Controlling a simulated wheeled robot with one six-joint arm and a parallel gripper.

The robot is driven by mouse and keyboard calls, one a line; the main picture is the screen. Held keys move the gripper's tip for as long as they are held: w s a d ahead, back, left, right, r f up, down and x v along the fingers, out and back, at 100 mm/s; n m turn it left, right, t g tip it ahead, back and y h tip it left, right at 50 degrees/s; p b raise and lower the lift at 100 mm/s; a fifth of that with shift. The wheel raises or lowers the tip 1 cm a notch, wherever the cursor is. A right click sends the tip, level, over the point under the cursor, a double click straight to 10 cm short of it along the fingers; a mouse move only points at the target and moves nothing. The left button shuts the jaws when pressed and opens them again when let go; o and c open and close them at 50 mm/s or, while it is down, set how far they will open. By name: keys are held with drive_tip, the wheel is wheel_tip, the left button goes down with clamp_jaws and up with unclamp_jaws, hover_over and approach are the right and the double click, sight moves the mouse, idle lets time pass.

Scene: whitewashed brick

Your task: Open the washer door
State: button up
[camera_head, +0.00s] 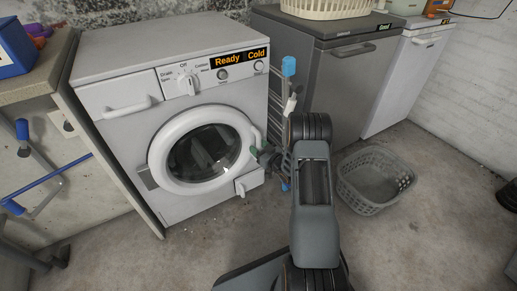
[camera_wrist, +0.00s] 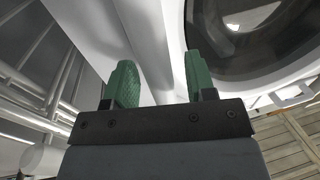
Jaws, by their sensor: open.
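The white washer (camera_head: 111,125) stands at the left in the head view. Its round door (camera_head: 160,148) has a white ring and dark glass, and looks shut, with a grey hinge piece at its left. My gripper (camera_head: 262,153) is at the right edge of the door ring, its arm reaching up from the bottom. In the wrist view my gripper (camera_wrist: 161,82) has two green fingers apart, with white surface beyond them. The door's ring and dark glass (camera_wrist: 233,50) fill the upper right there.
A folded rack (camera_head: 289,67) with blue caps stands right of the washer, close to my arm. A grey appliance (camera_head: 338,85) is behind it. A grey basket (camera_head: 372,205) sits on the floor at right. A counter (camera_head: 38,85) borders the left. Floor before the washer is clear.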

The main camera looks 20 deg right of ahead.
clamp_jaws()
idle(0.3)
